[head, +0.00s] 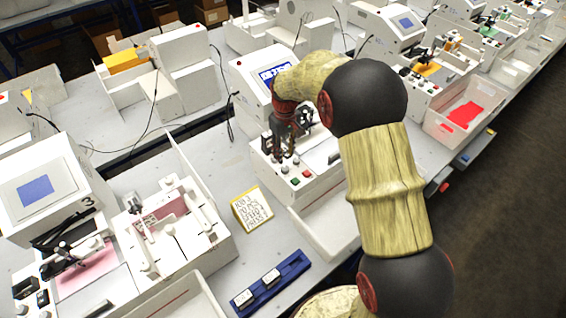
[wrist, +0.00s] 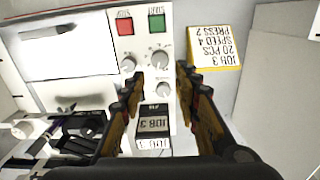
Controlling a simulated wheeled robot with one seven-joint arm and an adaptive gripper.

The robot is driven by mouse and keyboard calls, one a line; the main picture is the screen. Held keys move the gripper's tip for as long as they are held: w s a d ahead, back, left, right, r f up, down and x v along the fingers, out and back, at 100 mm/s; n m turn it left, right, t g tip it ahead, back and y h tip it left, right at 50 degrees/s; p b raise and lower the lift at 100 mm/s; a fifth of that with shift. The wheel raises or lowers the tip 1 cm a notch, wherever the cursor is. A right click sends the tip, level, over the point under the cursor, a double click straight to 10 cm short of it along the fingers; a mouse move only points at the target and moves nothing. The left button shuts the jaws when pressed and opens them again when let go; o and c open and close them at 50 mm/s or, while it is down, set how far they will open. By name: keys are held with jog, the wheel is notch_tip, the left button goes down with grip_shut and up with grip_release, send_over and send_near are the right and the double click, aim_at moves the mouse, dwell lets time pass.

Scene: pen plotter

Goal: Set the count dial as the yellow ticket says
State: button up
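The yellow ticket (head: 252,209) stands on the bench left of the machine and reads job 3, 20 pcs, speed 4, press 2; it shows upside down in the wrist view (wrist: 214,47). The white control panel has several grey knobs: one at left (wrist: 127,63), one at upper right (wrist: 159,56) and one lower (wrist: 162,88). Their markings are too small to read, so I cannot tell which is the count dial. My gripper (wrist: 160,73) is open over the panel, its fingers apart around the right-hand knobs. In the head view my gripper (head: 287,150) partly hides the panel.
A red button (wrist: 125,26) and a green button (wrist: 155,24) sit beside the knobs. A black block labelled JOB 3 (wrist: 153,124) is in the machine. The machine's screen (head: 273,74) is lit blue. A blue rack (head: 296,266) with white-labelled blocks lies in front.

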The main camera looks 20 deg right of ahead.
aim_at(285, 168)
jog(key=shift+s+d+f, duration=0.1)
jog(key=shift+s+f, duration=0.05)
jog(key=shift+f, duration=0.25)
notch_tip(285, 168, down, 7)
jog(key=shift+f, duration=0.1)
jog(key=c, duration=0.3)
grip_shut()
